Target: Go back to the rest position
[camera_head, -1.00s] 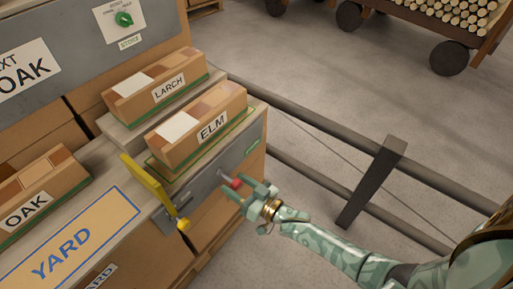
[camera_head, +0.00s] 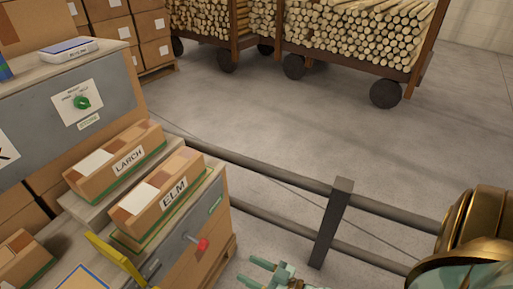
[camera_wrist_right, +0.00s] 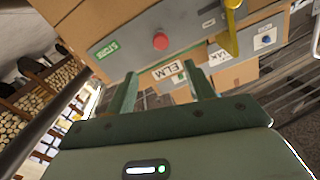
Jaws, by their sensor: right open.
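My right gripper (camera_head: 256,273) is at the bottom edge of the head view, partly cut off. It is open and empty, apart from the red knob (camera_head: 203,244) on the front of the grey panel. In the right wrist view its two fingers (camera_wrist_right: 162,88) stand apart with nothing between them, and the red knob (camera_wrist_right: 160,41) lies beyond them. My left gripper is not in view.
Boxes marked LARCH (camera_head: 118,165) and ELM (camera_head: 160,200) sit on the bench above the panel. A yellow lever (camera_head: 112,262) stands left of the knob. A dark rail with a post (camera_head: 330,222) runs beside the bench. Log carts (camera_head: 355,45) stand behind on open floor.

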